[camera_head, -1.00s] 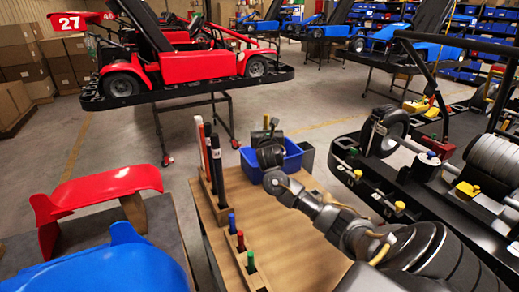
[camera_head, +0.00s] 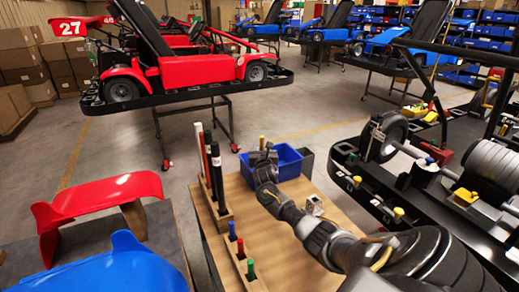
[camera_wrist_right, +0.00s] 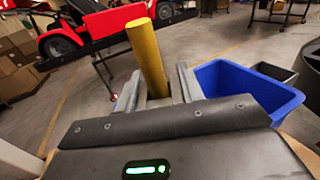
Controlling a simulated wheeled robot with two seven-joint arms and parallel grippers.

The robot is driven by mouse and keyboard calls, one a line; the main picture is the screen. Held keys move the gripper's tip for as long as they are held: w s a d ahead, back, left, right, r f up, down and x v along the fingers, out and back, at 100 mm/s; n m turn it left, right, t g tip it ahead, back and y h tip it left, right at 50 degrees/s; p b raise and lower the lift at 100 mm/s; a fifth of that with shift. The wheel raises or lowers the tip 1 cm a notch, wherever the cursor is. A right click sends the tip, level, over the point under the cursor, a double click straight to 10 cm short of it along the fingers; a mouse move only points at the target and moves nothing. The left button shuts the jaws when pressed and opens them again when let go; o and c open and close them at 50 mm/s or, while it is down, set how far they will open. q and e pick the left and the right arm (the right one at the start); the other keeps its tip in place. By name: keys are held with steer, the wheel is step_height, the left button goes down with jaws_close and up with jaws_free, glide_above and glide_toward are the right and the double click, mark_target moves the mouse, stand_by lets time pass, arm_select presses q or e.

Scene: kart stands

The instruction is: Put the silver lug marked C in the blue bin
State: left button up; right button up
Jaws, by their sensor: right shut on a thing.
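My right gripper (camera_head: 263,158) is shut on a yellow rod (camera_wrist_right: 147,58), which stands up between the fingers, leaning slightly in the right wrist view. Its yellow top (camera_head: 262,142) also shows in the head view. The blue bin (camera_head: 289,168) is at the far end of the wooden table, just right of the gripper; it also shows in the right wrist view (camera_wrist_right: 240,85). A small silver piece (camera_head: 314,204) sits on the table beside my right forearm, partly hidden by it. I cannot read a letter on it. My left gripper is out of view.
A wooden rack (camera_head: 222,216) with tall red, white and black rods stands left of the gripper. A low block (camera_head: 246,272) holds short blue, red and green pegs. A dark grey bin (camera_head: 306,160) adjoins the blue bin. A black kart frame (camera_head: 385,190) is at right.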

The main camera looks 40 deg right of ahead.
steer(key=shift+f, duration=0.5)
steer(key=o, duration=1.2)
steer(key=shift+r, duration=0.2)
steer(key=v, duration=1.2)
steer(key=shift+r, duration=0.4)
steer(key=shift+s, duration=0.1)
